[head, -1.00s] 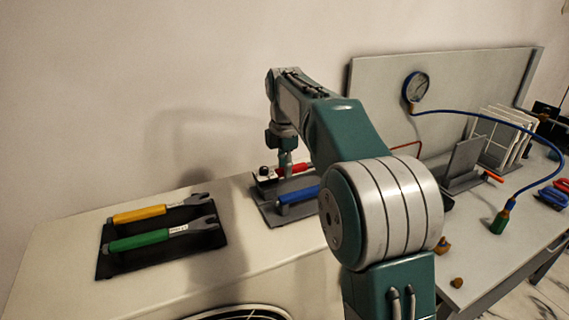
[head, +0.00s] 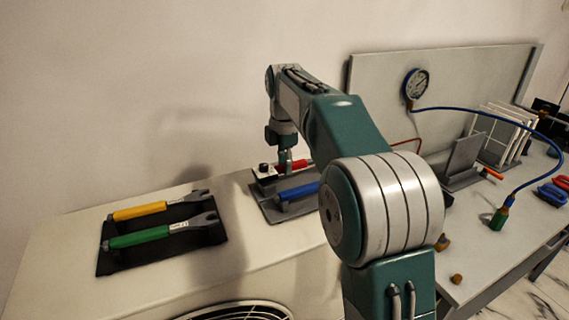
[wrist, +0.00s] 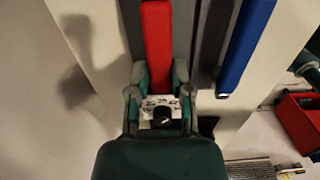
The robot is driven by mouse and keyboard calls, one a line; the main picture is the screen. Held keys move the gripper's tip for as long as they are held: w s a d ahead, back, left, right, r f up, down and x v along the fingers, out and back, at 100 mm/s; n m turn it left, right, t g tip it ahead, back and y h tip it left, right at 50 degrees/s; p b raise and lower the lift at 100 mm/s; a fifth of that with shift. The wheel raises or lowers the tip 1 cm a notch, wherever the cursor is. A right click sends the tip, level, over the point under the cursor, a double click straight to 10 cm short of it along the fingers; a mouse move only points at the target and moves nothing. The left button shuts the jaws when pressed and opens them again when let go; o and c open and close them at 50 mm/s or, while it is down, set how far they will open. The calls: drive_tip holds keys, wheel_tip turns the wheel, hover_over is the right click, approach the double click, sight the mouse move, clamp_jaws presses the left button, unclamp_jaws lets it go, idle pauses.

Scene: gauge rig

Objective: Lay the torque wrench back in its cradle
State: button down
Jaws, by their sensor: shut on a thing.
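A torque wrench with a red handle (wrist: 157,40) and a white end with a dark knob (wrist: 161,114) is between my fingers. My gripper (wrist: 160,82) is shut on it where the handle meets the white end. In the head view my gripper (head: 285,168) points down over the far side of a grey cradle plate (head: 268,209), with the red handle (head: 300,164) reaching right behind my arm. Whether the wrench touches the cradle cannot be told. A blue-handled tool (head: 299,191) lies on the plate's near side, and to the right in the wrist view (wrist: 245,45).
A black mat (head: 105,262) at left holds a yellow-handled wrench (head: 139,211) and a green-handled wrench (head: 139,237). The counter between mat and cradle is clear. At right are a gauge (head: 416,83), a blue hose (head: 480,113) and a white rack (head: 495,135).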

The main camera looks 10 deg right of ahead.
drive_tip(key=shift+f, duration=0.7)
idle(0.5)
drive_tip(key=shift+c, duration=2.2)
unclamp_jaws()
wheel_tip(320, 180, up, 11)
drive_tip(key=shift+w+f, duration=0.1)
drive_tip(key=shift+f, duration=0.1)
drive_tip(key=shift+r, duration=0.65)
